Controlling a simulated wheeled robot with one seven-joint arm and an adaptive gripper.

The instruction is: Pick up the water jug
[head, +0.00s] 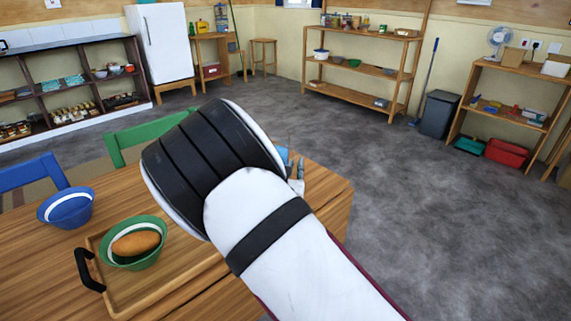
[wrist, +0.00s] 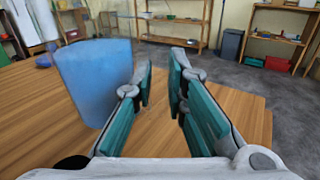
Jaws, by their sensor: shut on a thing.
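The water jug (wrist: 95,80) is a blue, see-through vessel on the left of the wrist view, upright, right beside my left finger. In the head view only a small blue part of it (head: 282,154) shows past my arm. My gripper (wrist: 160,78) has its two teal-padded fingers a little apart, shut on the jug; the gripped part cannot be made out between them. In the head view my arm hides most of the gripper (head: 297,176). Whether the jug's base touches the wooden table (head: 335,190) is unclear.
On the table are a tray (head: 185,283) with a black handle, a green bowl (head: 135,258) holding a brown loaf-like item, and a blue bowl (head: 68,212). Green (head: 130,140) and blue (head: 30,172) chairs stand behind. The grey floor to the right is open.

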